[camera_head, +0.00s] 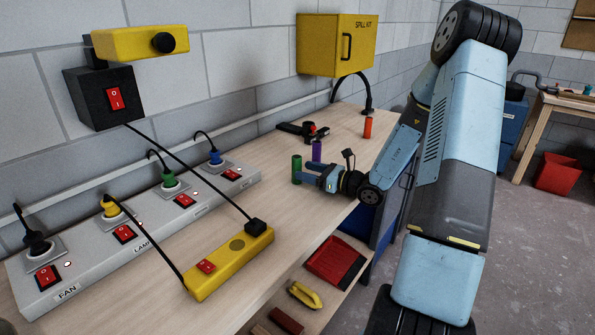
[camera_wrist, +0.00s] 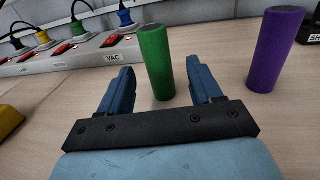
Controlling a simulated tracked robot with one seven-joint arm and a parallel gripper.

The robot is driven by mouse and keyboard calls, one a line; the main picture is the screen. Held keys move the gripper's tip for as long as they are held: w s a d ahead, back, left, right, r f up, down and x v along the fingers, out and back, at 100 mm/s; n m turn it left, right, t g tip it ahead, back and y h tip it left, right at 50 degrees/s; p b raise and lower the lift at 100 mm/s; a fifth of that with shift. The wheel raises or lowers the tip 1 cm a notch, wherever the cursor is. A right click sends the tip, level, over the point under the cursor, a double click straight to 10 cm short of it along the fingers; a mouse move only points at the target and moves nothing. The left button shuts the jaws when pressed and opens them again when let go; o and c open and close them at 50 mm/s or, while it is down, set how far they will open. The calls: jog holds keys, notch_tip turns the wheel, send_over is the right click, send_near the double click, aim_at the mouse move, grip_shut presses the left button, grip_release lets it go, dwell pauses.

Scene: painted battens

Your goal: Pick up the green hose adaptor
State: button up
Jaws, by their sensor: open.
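The green hose adaptor (camera_wrist: 157,60) is a plain upright cylinder on the bench. In the head view the green adaptor (camera_head: 297,170) stands at the left end of my gripper (camera_head: 309,172), which is low over the bench. Nothing is held between the fingers.
A purple cylinder (camera_wrist: 273,50) stands to the right of the green one; it shows behind my gripper in the head view (camera_head: 316,151). An orange cylinder (camera_head: 367,127) stands farther back. A grey socket strip (camera_head: 150,235) runs along the wall. A yellow switch box (camera_head: 228,266) lies nearer.

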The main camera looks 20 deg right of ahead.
aim_at(291, 180)
jog(key=shift+x, duration=3.2)
jog(key=c, duration=1)
